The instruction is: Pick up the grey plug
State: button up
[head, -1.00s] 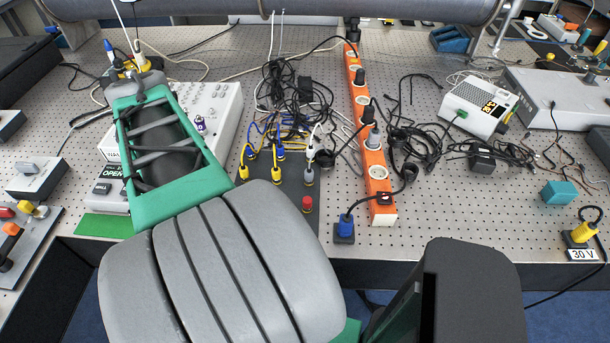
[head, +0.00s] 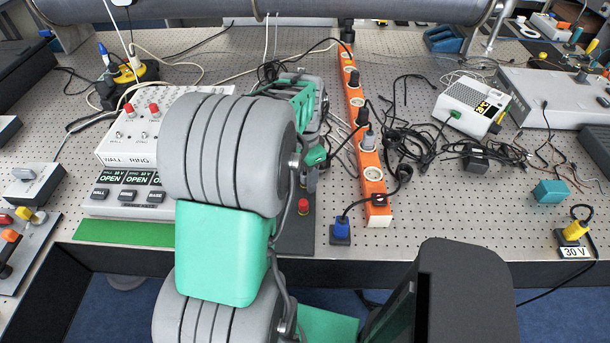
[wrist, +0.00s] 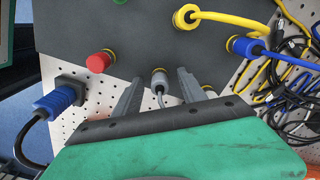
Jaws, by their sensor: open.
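The grey plug (wrist: 160,84) stands in a socket with a yellow ring on the dark panel (wrist: 120,25), its cable running back toward my wrist. My gripper (wrist: 159,77) is open, one finger on each side of the plug in the wrist view, with a gap showing on both sides. I cannot tell how far the fingertips are above the panel. In the head view my arm hides most of the panel and the plug.
Around the panel in the wrist view are a red cap (wrist: 99,62), a yellow plug (wrist: 186,16), a blue plug (wrist: 243,47) and a blue plug in a black block (wrist: 60,97). Tangled cables (wrist: 295,110) lie to the right. A white box (head: 128,150) stands left of my arm.

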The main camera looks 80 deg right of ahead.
jog(key=shift+c, duration=0.6)
grip_shut()
